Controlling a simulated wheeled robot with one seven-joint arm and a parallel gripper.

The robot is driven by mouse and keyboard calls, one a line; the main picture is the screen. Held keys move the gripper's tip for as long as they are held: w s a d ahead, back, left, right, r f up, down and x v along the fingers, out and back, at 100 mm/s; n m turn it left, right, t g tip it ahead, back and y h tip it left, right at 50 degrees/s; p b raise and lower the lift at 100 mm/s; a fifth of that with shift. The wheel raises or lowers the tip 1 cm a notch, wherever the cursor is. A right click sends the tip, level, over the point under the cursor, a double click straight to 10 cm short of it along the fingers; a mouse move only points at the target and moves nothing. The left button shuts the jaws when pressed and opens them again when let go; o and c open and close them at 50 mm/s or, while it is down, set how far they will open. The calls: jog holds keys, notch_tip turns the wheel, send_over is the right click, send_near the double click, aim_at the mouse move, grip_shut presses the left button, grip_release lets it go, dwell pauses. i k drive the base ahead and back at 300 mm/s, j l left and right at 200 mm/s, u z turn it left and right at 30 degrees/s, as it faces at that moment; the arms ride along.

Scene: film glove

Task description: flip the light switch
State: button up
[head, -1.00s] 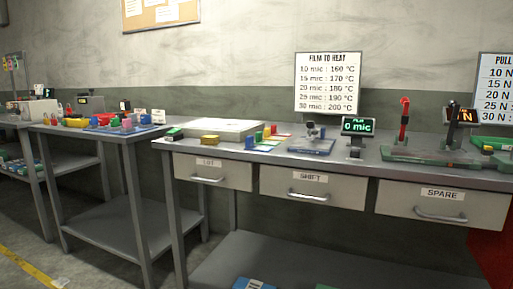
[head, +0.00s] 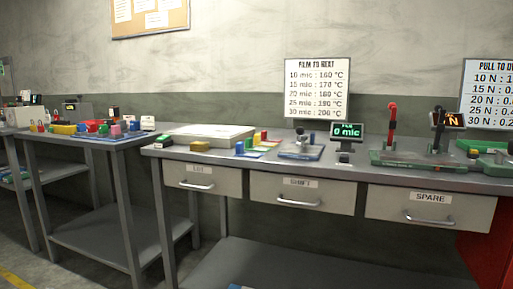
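No light switch can be made out in the head view. The bare stretches of wall (head: 230,55) show no switch plate that I can tell. My gripper is not in view.
A grey workbench (head: 370,174) with LOT, SHIFT and SPARE drawers (head: 430,211) stands ahead, bearing gauges and a display (head: 347,131). A second bench (head: 85,140) stands left. Signs (head: 318,88) stand behind. Some floor shows at lower left (head: 60,270).

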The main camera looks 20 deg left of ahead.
aim_at(164, 137)
jog(key=u, duration=1.6)
